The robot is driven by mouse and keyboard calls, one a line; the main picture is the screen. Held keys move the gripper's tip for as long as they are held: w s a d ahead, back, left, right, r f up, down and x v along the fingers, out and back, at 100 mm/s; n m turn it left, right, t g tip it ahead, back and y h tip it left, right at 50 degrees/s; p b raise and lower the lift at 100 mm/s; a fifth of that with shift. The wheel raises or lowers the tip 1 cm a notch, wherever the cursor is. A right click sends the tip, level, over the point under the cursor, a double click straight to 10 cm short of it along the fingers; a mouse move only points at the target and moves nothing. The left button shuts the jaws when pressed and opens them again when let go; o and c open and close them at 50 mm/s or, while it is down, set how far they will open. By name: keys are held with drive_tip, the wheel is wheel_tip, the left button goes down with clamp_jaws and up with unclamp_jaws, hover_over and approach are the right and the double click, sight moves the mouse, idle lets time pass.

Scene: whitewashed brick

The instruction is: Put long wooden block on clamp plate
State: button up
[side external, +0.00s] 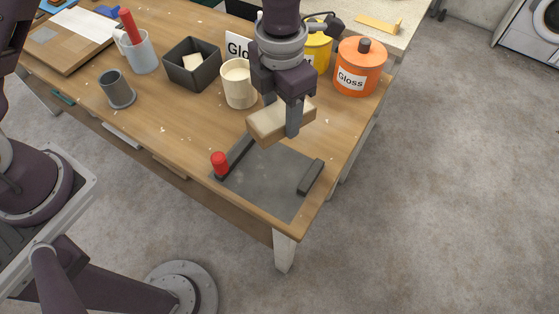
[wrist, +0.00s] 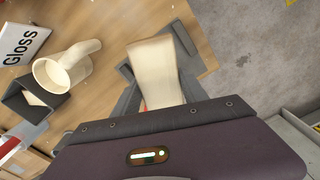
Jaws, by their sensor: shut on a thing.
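The long wooden block (side external: 274,122) is pale wood, and my gripper (side external: 291,125) is shut on it. It hangs over the far edge of the clamp plate in the side view. The clamp plate (side external: 262,185) is a flat grey slab at the table's near corner, with a dark bar on two sides and a red knob (side external: 220,163) at its left. In the wrist view the block (wrist: 155,72) points away from my gripper and covers part of the plate.
A cream mug (side external: 239,86) stands close behind the block. An orange Gloss can (side external: 359,68) is at the right, with a yellow can (side external: 319,52) behind. A black square box (side external: 192,66), a grey cup (side external: 118,90) and a pale jug (side external: 139,52) stand to the left.

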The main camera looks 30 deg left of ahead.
sight(279, 163)
drive_tip(key=f, duration=1.4)
drive_tip(key=shift+w+a+f, duration=0.1)
drive_tip(key=shift+a+f, duration=0.15)
drive_tip(key=shift+f, duration=0.15)
drive_tip(key=o, duration=1.5)
wheel_tip(279, 163, up, 12)
drive_tip(key=shift+r, duration=0.2)
